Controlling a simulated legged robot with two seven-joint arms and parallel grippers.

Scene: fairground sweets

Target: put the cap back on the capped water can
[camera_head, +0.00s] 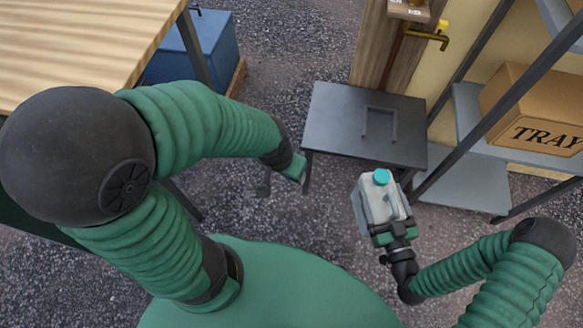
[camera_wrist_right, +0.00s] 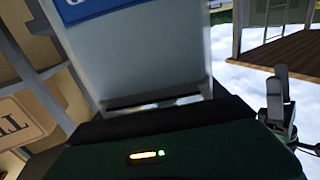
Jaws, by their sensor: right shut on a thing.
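The water can (camera_head: 382,204) is a pale, whitish container with a handle. A round turquoise cap (camera_head: 381,176) shows at its top end; I cannot tell whether it is fully seated. My right gripper (camera_head: 393,232) is shut on the can and holds it above the gravel, in front of the grey table. In the right wrist view the can's pale wall (camera_wrist_right: 140,65) with a blue label (camera_wrist_right: 90,8) fills the middle above the gripper (camera_wrist_right: 150,105). My left gripper (camera_head: 279,182) is left of the can, apart from it; its jaw opening is unclear.
A low dark grey table (camera_head: 340,120) with a handle-like outline on top stands beyond the can. A shelf rack (camera_head: 470,180) with a cardboard box marked TRAY (camera_head: 535,115) is at the right. A wooden table (camera_head: 80,40) and a blue bin (camera_head: 210,50) are at the left.

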